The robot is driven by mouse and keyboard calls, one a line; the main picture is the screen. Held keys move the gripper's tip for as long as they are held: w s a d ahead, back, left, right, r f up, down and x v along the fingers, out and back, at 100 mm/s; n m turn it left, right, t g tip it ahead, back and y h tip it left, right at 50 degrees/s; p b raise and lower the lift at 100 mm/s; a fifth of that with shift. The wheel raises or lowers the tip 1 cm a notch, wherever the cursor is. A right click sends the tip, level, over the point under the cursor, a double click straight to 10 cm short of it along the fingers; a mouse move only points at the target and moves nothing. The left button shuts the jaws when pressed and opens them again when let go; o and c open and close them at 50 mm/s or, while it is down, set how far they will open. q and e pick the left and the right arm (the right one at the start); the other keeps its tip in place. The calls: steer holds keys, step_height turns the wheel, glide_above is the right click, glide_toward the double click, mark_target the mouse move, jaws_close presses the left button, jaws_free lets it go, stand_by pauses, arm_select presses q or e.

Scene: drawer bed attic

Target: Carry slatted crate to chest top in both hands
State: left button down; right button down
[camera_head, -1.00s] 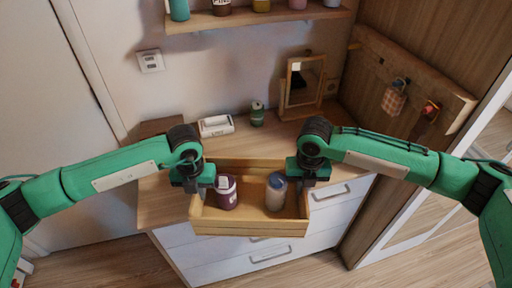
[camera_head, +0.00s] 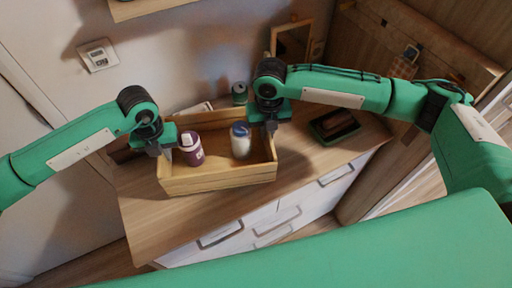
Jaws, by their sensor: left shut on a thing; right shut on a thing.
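The slatted crate (camera_head: 218,179) is a light wooden box with a purple bottle (camera_head: 192,149) and a white jar with a blue lid (camera_head: 241,141) standing inside it. My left gripper (camera_head: 166,148) is shut on the crate's left end, and my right gripper (camera_head: 270,122) is shut on its right end. The crate is roughly level over the wooden chest top (camera_head: 300,167). I cannot tell whether its base touches the top. The jaws themselves are partly hidden by the gripper bodies and crate walls.
Behind the crate are a green jar (camera_head: 239,93) and a framed mirror (camera_head: 291,41). A dark green tray (camera_head: 334,127) with a brown item lies to the right. White drawers (camera_head: 290,217) are below the front edge. A wall shelf (camera_head: 145,8) hangs above left.

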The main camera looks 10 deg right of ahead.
arm_select(q)
steer(key=shift+w+a+r, duration=0.1)
steer(key=shift+w, duration=0.1)
arm_select(e)
steer(key=shift+w, duration=0.2)
steer(key=shift+r, duration=0.1)
arm_select(q)
steer(key=shift+s, duration=0.1)
arm_select(e)
steer(key=shift+s, duration=0.1)
